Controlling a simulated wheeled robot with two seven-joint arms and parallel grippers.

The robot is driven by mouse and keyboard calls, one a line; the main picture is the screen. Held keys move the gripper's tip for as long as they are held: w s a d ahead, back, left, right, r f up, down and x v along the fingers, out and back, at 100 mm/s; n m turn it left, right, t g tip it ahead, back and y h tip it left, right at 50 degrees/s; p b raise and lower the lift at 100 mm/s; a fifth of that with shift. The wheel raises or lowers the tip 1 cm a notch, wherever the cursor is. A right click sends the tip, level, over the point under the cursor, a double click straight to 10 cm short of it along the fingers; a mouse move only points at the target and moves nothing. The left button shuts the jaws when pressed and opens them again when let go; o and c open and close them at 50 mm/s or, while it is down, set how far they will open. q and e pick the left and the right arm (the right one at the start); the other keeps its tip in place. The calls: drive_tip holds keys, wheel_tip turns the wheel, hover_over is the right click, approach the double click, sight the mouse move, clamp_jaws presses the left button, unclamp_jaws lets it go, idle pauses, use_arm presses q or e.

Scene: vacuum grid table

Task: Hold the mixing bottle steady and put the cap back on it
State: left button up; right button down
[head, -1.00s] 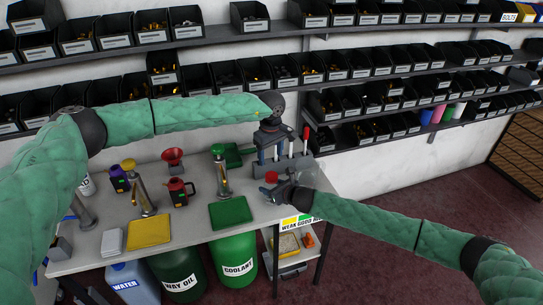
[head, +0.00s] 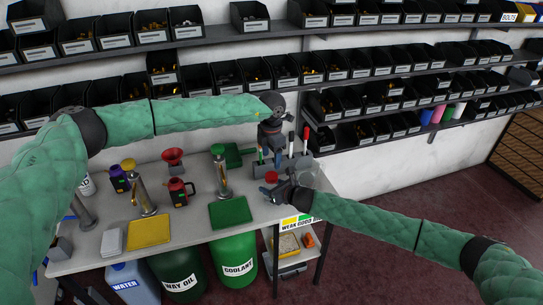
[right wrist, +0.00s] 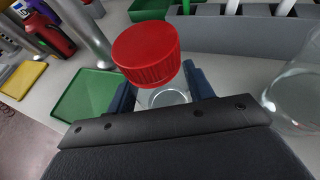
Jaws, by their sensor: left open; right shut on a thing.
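A ribbed red cap (right wrist: 146,55) sits over a clear bottle (right wrist: 168,98) in the right wrist view, and I cannot tell how fully it is seated. The cap also shows small in the head view (head: 271,177). My right gripper (right wrist: 165,88) is shut on the clear bottle, with a blue finger on each side below the cap. It also shows in the head view (head: 277,188) at the table's right end. My left gripper (head: 270,155) is open and points down, higher than and behind the cap, apart from it.
A grey rack (head: 298,165) with upright handles stands behind. A clear glass vessel (right wrist: 295,95) is close on the right. A green tray (head: 230,212), a yellow tray (head: 149,232) and a red jug (head: 177,191) stand to the left. Shelves of black bins line the wall.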

sight(272, 175)
use_arm(q)
drive_tip(key=n, duration=1.2)
drive_tip(key=shift+n, duration=1.8)
drive_tip(key=shift+f, duration=4)
drive_tip(key=shift+c, duration=0.2)
drive_tip(key=c, duration=1)
